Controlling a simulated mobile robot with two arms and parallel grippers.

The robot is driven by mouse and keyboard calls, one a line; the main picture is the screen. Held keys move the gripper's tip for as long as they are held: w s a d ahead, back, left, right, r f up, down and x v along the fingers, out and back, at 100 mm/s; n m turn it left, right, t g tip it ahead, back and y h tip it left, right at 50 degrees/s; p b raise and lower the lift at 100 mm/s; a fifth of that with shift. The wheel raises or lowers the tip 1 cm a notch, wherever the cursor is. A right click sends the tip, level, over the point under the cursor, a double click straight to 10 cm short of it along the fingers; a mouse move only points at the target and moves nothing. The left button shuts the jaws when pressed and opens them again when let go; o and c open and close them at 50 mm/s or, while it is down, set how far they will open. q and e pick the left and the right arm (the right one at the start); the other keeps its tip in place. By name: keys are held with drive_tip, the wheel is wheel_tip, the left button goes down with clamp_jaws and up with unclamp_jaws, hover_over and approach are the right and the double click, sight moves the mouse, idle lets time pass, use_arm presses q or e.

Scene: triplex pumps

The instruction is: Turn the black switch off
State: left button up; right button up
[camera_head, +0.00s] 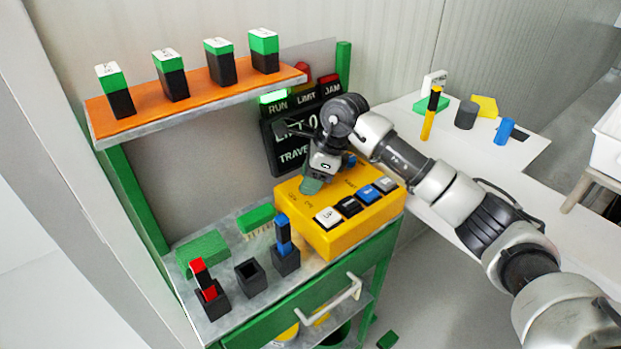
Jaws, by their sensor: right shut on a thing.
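A yellow control box (338,237) stands on the right end of the green-framed bench. My right gripper (312,186) comes down from above onto the back left part of its top, among small printed labels. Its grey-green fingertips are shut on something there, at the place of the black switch. The switch itself is hidden by the fingers, so its position cannot be told. White, black, blue and grey buttons (348,206) line the box's front edge, clear of the gripper. My left gripper is not in view.
An orange shelf (200,98) bears several green-and-black blocks. A dark sign panel (287,131) with a lit green RUN lamp stands behind my wrist. Black holders (249,276) stand left of the box. A white table (462,150) at right holds small coloured parts.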

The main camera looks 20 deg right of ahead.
drive_tip(key=m+t+b, duration=0.1)
drive_tip(key=m, duration=0.1)
drive_tip(key=m+t+h+b, duration=0.1)
drive_tip(key=m, duration=0.2)
drive_tip(key=shift+s, duration=0.15)
drive_tip(key=shift+a+m+t+h+b, duration=0.1)
drive_tip(key=shift+m+t+h+b, duration=0.3)
drive_tip(key=shift+m, duration=0.8)
drive_tip(key=shift+a+m+t+h+b, duration=0.1)
drive_tip(key=shift+m+h+b, duration=0.45)
drive_tip(key=shift+m, duration=0.65)
drive_tip(key=shift+r, duration=0.1)
drive_tip(key=o, duration=0.6)
drive_tip(key=shift+o, duration=0.2)
drive_tip(key=v, duration=0.7)
drive_tip(key=shift+r+b, duration=0.25)
drive_tip(key=shift+b, duration=0.15)
drive_tip(key=shift+s, duration=0.1)
drive_tip(key=shift+f, duration=0.1)
